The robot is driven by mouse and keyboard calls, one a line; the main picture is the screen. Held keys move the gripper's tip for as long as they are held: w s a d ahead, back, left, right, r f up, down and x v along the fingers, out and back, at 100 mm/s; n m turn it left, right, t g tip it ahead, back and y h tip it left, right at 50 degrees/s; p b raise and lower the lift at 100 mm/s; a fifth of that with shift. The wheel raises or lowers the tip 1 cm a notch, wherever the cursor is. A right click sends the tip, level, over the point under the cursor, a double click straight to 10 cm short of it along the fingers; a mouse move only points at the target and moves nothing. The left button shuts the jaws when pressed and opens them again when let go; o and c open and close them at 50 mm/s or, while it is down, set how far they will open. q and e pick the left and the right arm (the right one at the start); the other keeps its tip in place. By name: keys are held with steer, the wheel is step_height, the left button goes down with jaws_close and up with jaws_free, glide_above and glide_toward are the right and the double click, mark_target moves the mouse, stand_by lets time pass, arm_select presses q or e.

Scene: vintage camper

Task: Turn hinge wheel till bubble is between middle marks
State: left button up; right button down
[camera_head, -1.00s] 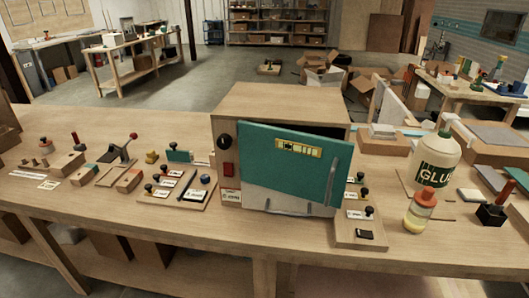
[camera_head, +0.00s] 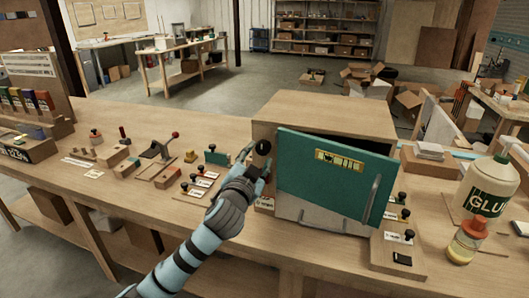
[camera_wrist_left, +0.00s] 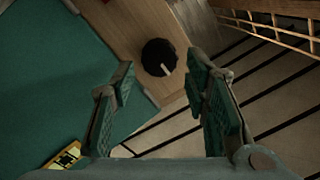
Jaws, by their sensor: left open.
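The black hinge wheel (camera_head: 263,147) is on the left front post of the wooden cabinet (camera_head: 325,104). In the left wrist view the wheel (camera_wrist_left: 155,51) shows a white mark. The teal door (camera_head: 318,190) hangs tilted, its right side lower. A yellow bubble level (camera_head: 339,161) sits near its top; the bubble's place among the marks is too small to tell. In the left wrist view only part of the level (camera_wrist_left: 65,157) shows. My left gripper (camera_head: 257,161) is open at the wheel, its fingers (camera_wrist_left: 160,66) to either side and nothing visibly held. My right gripper is out of view.
A glue bottle (camera_head: 486,187) and an orange-capped jar (camera_head: 467,241) stand at the right. A board with black-knobbed pieces (camera_head: 398,257) lies right of the door.

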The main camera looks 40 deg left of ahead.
mark_target(262, 150)
arm_select(q)
steer(key=x, duration=0.3)
steer(key=shift+w+d, duration=0.1)
steer(key=shift+d, duration=0.1)
steer(key=shift+w+a, duration=0.3)
steer(key=shift+w, duration=0.1)
steer(key=shift+c, duration=0.6)
